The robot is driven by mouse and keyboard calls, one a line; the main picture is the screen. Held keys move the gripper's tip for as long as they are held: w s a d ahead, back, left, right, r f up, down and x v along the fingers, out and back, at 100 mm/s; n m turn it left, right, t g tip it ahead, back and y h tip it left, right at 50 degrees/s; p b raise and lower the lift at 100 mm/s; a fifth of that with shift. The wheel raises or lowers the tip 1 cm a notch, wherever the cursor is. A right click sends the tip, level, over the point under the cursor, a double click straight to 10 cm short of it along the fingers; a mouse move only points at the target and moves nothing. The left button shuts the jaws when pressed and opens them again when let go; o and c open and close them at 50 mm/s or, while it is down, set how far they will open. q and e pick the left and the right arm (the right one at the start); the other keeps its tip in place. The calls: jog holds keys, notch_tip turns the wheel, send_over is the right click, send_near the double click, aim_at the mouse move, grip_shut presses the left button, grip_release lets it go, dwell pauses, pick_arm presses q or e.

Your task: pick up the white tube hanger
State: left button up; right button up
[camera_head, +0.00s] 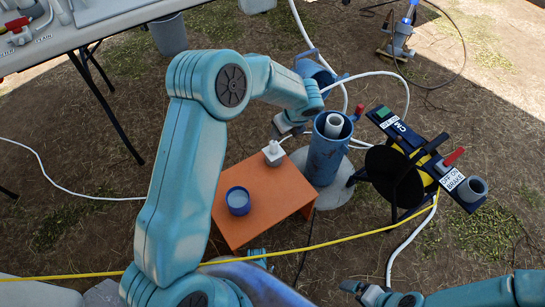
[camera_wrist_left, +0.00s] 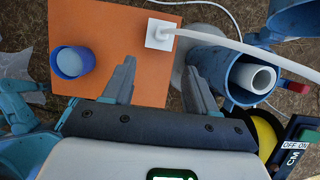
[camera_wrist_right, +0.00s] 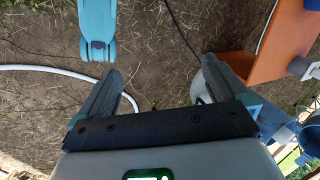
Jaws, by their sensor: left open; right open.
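A small white fitting (camera_head: 273,152), which looks like the tube hanger, sits at the far right corner of the orange table (camera_head: 240,222). In the left wrist view its square white top (camera_wrist_left: 160,34) has a white tube running off to the right. My left gripper (camera_head: 287,126) is in the air near the fitting, partly hidden by its own arm. In its wrist view the fingers (camera_wrist_left: 158,75) are apart and empty, with the fitting beyond the tips. My right gripper (camera_head: 358,289) is low at the front right. Its fingers (camera_wrist_right: 160,75) are apart and empty.
A blue pipe with a white inner pipe (camera_head: 334,125) stands right of the orange table. A blue cup (camera_head: 238,201) is on the table. A reel (camera_head: 395,172) stands at right. A yellow line (camera_head: 340,240) crosses the front. A grey table (camera_head: 85,30) is at the back left.

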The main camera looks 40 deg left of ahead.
aim_at(274, 143)
pick_arm(q)
jog(key=b+x, duration=0.3)
jog(key=x, duration=0.8)
jog(key=shift+a+b, duration=0.25)
jog(key=shift+b, duration=0.1)
jog(key=b+x, duration=0.2)
jog(key=x, duration=0.3)
jog(key=shift+w+d+f+b, duration=0.1)
jog(key=shift+w+f+b, duration=0.1)
jog(key=shift+b, duration=0.2)
jog(key=shift+r, duration=0.15)
pick_arm(e)
notch_tip(274, 143, down, 6)
jog(key=w+d, duration=0.1)
jog(key=shift+w+d+m+t, duration=0.2)
jog(key=shift+d+m+t, duration=0.1)
jog(key=shift+d, duration=0.05)
pick_arm(q)
grip_shut()
